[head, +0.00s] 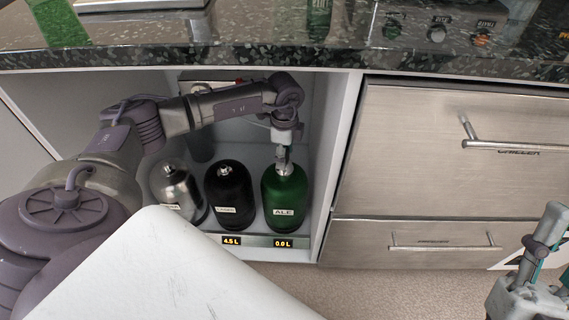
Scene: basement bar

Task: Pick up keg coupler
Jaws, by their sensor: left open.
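A green keg (285,210) labelled ALE stands upright at the right end of the open cabinet under the counter. A small silver piece on its top (284,170), which looks like the keg coupler, is partly hidden by my gripper. My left gripper (284,157) reaches into the cabinet, points down right over that piece and is open. I cannot tell whether its fingers touch the piece. My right gripper (545,250) shows at the lower right edge, away from the kegs; its fingertips are not clear enough to tell its state.
A black keg (230,195) and a silver keg (178,190) stand left of the green one. Displays below read 4.5 L and 0.0 L (284,244). The cabinet side wall (335,165) is close on the right, the dark countertop (250,55) above. Steel drawers (420,160) are shut.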

